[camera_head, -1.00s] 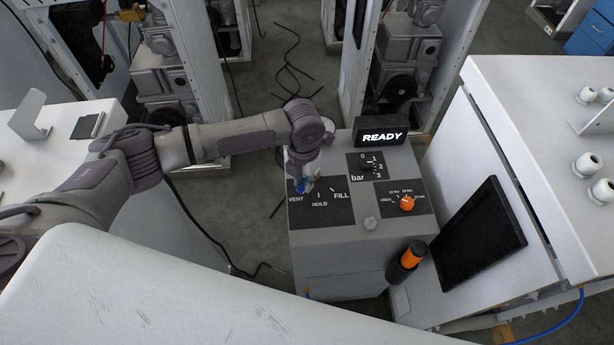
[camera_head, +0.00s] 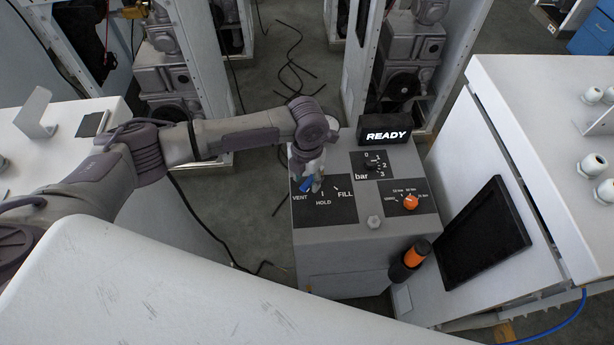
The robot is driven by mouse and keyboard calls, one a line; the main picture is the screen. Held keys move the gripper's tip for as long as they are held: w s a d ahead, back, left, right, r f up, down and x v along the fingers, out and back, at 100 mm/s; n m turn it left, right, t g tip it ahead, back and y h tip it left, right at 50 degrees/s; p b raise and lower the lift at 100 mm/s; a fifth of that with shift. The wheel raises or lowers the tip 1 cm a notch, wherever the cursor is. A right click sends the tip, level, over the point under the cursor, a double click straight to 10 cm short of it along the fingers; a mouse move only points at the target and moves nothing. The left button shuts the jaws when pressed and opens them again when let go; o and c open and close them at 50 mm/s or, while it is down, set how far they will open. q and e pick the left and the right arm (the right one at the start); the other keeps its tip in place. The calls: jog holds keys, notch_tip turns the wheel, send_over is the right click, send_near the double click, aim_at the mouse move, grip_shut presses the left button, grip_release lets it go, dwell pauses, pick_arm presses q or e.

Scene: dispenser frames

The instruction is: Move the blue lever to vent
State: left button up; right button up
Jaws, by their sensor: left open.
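The blue lever (camera_head: 306,185) is on the black VENT/HOLD/FILL panel (camera_head: 341,212) at the left of the grey console top. It is partly hidden by my gripper, and its visible end lies close to the VENT label. My left gripper (camera_head: 311,179) points down at the lever from above, open, with its fingers beside the lever. Whether the fingers touch it is too small to tell. My right gripper is not in view.
The console also carries a lit READY display (camera_head: 386,135), a black bar knob (camera_head: 372,163) and an orange knob (camera_head: 411,202). An orange-and-black cylinder (camera_head: 409,261) is at its front right. A dark tablet (camera_head: 483,234) rests on the white cabinet to the right.

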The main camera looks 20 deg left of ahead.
aim_at(307, 182)
pick_arm(q)
jog(key=shift+r, duration=0.1)
notch_tip(307, 182, up, 12)
dwell(0.5)
dwell(0.4)
